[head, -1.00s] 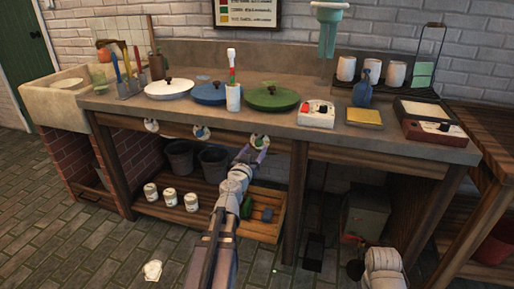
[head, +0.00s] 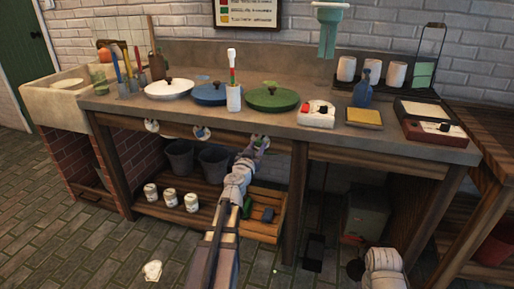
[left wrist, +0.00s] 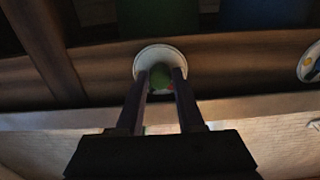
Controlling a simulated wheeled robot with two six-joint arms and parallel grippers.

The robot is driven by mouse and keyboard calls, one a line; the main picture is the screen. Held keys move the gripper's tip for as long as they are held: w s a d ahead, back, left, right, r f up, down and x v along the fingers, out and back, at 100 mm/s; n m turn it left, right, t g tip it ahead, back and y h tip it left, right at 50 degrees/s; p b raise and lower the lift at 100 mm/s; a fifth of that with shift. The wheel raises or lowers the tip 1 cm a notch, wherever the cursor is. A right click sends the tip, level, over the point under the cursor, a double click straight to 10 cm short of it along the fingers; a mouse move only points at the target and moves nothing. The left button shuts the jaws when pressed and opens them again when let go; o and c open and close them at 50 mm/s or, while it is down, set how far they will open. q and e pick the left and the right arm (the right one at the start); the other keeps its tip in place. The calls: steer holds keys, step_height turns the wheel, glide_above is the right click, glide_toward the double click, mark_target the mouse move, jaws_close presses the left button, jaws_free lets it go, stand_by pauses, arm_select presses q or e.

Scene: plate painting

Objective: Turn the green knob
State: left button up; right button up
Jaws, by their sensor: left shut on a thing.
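The green knob (left wrist: 160,76) sits on a round white plate on the front rail of the bench, below the green lidded pot (head: 273,97). My left gripper (left wrist: 160,90) is shut on the knob, one finger on each side, and its fingers hide much of it. In the head view my left gripper (head: 256,147) reaches up to the rail from below and covers most of the knob. Only a small part of my right arm shows at the lower right; its gripper is out of view.
A blue knob (head: 202,133) and a white knob (head: 152,126) are on the same rail to the left. Below is a wooden shelf with buckets (head: 214,162), small white pots (head: 169,198) and a crate (head: 265,229). A bench leg (head: 297,190) stands right of my left arm.

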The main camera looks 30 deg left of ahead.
arm_select(q)
jaws_close()
steer(key=shift+n, duration=0.3)
steer(key=n, duration=1.7)
steer(key=shift+d+r+n, duration=0.1)
steer(key=shift+n, duration=0.3)
steer(key=n, duration=0.5)
steer(key=shift+n, duration=0.3)
steer(key=o, duration=1)
jaws_free()
steer(key=shift+c, duration=0.2)
